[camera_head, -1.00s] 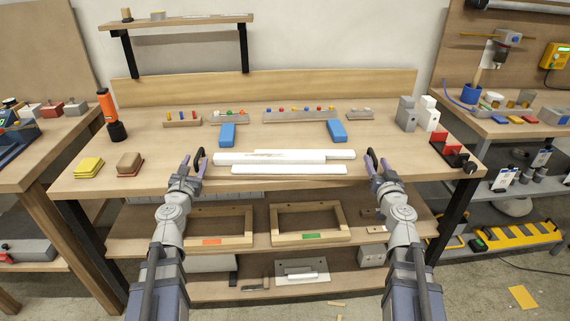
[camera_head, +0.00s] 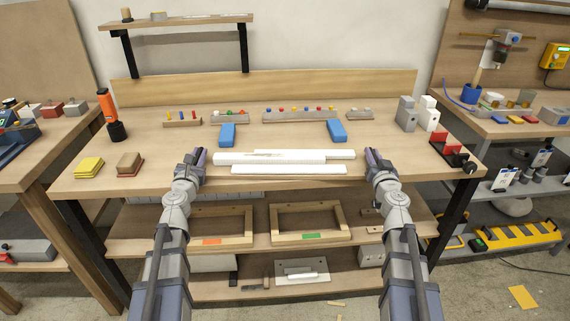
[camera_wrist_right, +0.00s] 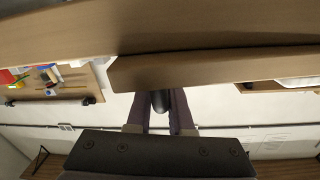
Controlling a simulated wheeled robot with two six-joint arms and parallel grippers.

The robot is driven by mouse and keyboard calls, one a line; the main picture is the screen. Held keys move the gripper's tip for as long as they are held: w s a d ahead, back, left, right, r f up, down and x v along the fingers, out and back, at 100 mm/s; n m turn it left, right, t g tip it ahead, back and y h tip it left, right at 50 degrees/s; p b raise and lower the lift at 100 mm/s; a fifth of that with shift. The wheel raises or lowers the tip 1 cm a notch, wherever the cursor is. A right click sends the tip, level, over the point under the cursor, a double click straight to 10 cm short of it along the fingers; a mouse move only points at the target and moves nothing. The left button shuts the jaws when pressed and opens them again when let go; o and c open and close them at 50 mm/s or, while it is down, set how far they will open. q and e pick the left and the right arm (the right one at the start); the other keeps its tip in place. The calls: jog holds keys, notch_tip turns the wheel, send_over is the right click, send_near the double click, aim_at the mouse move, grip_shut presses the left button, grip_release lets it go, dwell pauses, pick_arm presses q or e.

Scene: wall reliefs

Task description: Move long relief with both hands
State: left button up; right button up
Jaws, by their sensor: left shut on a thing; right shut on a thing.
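The long relief (camera_head: 285,157) is a long white piece lying across the front middle of the workbench. A thinner white strip (camera_head: 289,169) lies along its near side. My left gripper (camera_head: 201,157) is shut at the relief's left end. The contact at both ends is too small to make out in the head view. In the right wrist view, the right gripper's fingers (camera_wrist_right: 160,108) are close together with a dark rounded part between them, and the relief cannot be made out.
Two blue blocks (camera_head: 227,135) (camera_head: 337,131) lie behind the relief. Yellow pads (camera_head: 89,167) and a brown block (camera_head: 130,163) lie at the left. A red and black holder (camera_head: 452,151) stands at the right. Wooden frames (camera_head: 308,222) rest on the shelf below.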

pick_arm(q)
grip_shut()
pick_arm(e)
grip_shut()
dwell(0.5)
pick_arm(q)
jog(key=shift+a+r, duration=0.1)
pick_arm(e)
jog(key=shift+r, duration=0.1)
